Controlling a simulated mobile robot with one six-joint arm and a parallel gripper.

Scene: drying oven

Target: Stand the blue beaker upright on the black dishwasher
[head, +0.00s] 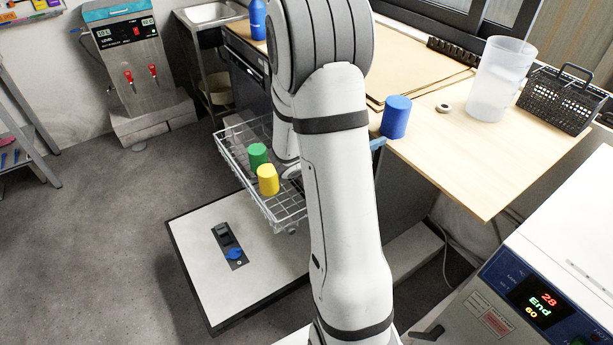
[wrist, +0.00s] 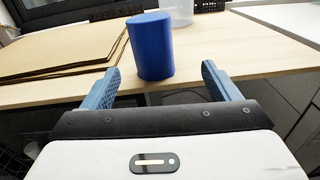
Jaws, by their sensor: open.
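The blue beaker (head: 396,117) stands on its end, slightly tilted in view, at the front edge of the wooden worktop (head: 450,160). Its top face looks plain blue; I cannot tell which end is its mouth. In the wrist view the beaker (wrist: 151,46) is ahead of my gripper (wrist: 160,69), between the lines of its blue fingers. The fingers are wide apart and empty. In the head view my arm hides most of the gripper; one blue finger shows just below the beaker. The black dishwasher (head: 246,82) is under the worktop, with its door (head: 200,285) lowered.
A pulled-out wire rack (head: 231,157) holds a green beaker (head: 257,156) and a yellow beaker (head: 268,180). A clear jug (head: 497,82), a small white ring (head: 443,107) and a black basket (head: 562,98) stand right of the blue beaker. Brown boards (head: 425,62) lie behind it.

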